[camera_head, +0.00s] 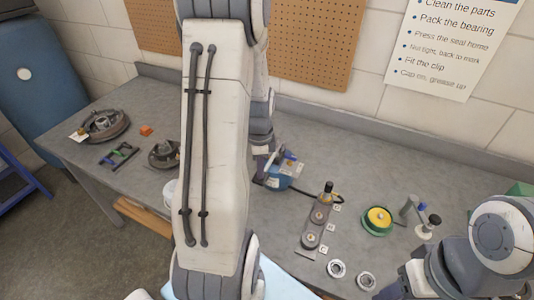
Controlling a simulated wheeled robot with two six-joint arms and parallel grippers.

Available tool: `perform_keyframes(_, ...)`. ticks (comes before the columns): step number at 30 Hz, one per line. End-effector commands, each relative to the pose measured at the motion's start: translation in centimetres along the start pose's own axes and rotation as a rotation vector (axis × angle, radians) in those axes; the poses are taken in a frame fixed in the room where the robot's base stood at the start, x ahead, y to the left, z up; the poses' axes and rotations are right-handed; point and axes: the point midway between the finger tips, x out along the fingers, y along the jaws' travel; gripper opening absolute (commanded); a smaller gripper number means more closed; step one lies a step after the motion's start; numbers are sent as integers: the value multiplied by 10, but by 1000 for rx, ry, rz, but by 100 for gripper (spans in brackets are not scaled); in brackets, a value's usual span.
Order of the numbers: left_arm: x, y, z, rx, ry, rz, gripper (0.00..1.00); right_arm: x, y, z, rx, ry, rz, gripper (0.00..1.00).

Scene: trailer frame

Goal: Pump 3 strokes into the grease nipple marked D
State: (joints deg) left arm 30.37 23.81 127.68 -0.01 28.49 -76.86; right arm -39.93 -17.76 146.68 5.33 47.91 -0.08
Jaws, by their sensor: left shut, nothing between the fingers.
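A grey bar (310,237) with several round fittings lies on the bench, right of centre. Small white letter tags (331,227) stand along its right side, too small to read surely. A black-topped upright piece (328,187) stands at its far end. A blue pump-like body (277,179) stands left of it, with a black hose (318,192) running right towards the bar's far end. My left gripper (261,175) is shut and empty, beside the blue body's left side; my arm partly hides it. Contact cannot be told. My right arm shows lower right, but its gripper is not in view.
Two metal rings (337,268) lie in front of the bar. A green-and-yellow round part (378,220) and small bottles (427,226) stand to the right. Hub parts (103,125) lie at the left. The bench back, right of centre, is clear.

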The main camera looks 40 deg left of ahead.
Motion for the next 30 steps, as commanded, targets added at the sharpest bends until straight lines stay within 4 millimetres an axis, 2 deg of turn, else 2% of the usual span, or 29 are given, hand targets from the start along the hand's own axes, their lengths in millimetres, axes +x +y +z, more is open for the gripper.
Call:
perform_keyframes(8,10,0,0,0,-1,2,0,7,0,0,0,0,0,50)
perform_keyframes(14,6,0,0,0,0,1,0,4,0,0,3,0,0,50)
perform_keyframes(30,-38,-7,-5,1,0,0,0,-38,-3,-2,4,0,0,50)
